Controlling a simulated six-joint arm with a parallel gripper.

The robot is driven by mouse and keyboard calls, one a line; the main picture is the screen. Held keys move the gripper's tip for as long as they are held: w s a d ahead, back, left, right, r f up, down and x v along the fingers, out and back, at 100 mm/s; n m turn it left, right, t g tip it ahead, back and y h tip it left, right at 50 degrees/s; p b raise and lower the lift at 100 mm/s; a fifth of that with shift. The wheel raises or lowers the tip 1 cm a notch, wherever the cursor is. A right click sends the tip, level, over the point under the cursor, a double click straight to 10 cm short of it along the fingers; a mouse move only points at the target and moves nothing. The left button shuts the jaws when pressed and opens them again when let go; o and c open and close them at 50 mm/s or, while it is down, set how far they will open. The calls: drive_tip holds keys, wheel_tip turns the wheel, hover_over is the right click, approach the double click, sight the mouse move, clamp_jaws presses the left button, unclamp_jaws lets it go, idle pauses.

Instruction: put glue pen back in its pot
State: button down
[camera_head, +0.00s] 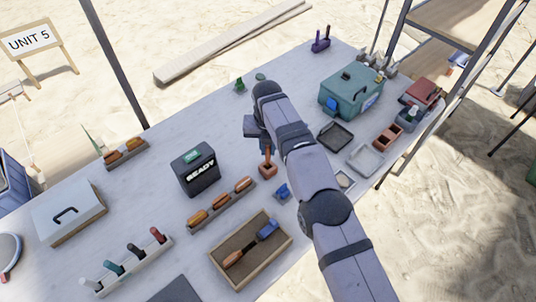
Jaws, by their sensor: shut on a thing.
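My gripper (264,145) is at the middle of the table, pointing down, and is partly hidden by my arm. It is shut on a thin reddish-brown piece, which I take to be the glue pen (267,155). A small square terracotta pot (268,170) stands directly below it on the table. The pen's lower end meets the pot's opening in this view. I cannot tell whether it is inside the pot or just above it.
A black box marked READY (196,173) stands left of the pot. A blue block (282,191) lies just in front of it. A dark tray (335,136) and a teal case (350,92) are to the right. A wooden tray (280,257) with a brush is nearer.

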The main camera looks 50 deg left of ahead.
sight(268, 154)
drive_tip(key=shift+f+p, duration=0.4)
drive_tip(key=shift+f, duration=1.2)
drive_tip(key=shift+f, duration=0.15)
drive_tip(key=c, duration=1.7)
unclamp_jaws()
drive_tip(key=shift+c, duration=0.2)
wheel_tip(268, 154, up, 12)
drive_tip(key=s+d+b, duration=0.1)
drive_tip(key=shift+s+d, duration=0.15)
